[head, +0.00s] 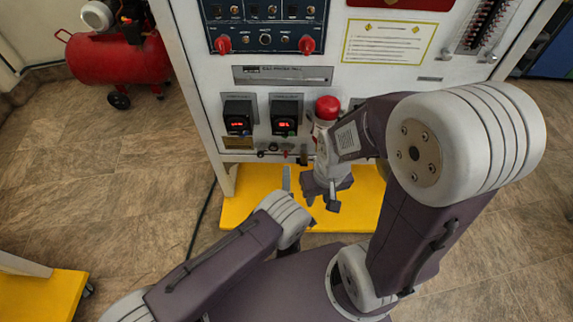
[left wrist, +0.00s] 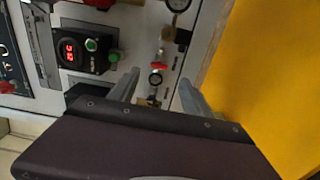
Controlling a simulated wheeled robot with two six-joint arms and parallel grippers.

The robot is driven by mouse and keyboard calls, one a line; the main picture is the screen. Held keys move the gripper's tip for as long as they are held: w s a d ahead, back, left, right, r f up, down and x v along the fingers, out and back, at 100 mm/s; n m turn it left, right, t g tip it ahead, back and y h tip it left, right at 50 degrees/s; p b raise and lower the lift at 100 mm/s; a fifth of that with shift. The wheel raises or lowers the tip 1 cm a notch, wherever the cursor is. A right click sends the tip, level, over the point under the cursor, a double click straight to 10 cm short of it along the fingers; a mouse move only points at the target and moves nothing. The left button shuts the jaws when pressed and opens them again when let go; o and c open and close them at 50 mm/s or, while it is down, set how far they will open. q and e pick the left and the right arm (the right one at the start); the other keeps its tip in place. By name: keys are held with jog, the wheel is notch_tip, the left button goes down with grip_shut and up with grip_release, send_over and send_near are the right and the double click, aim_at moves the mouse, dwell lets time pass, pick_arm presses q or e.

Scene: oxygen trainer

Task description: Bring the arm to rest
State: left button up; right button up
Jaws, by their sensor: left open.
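My left gripper (head: 287,178) is low in front of the white trainer panel (head: 215,130) in the head view. In the left wrist view its two grey fingers (left wrist: 158,92) are spread, with nothing held between them. A small red-handled valve (left wrist: 155,78) and brass fittings show beyond the gap between the fingers; contact cannot be made out. My right gripper (head: 325,200) is just right of the left one, above the yellow base (head: 240,208). Its fingertips are small and dark, and their gap is unclear. My right arm hides part of the panel's lower right.
Two boxes with red digital displays, a left one (head: 238,122) and a right one (head: 284,122), are on the panel. A red dome (head: 327,107) is beside them. A red compressor (head: 118,58) stands at the back left. Open tiled floor (head: 110,190) lies to the left.

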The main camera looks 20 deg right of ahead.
pick_arm(q)
jog(key=shift+s+a, duration=0.15)
jog(key=shift+s, duration=0.3)
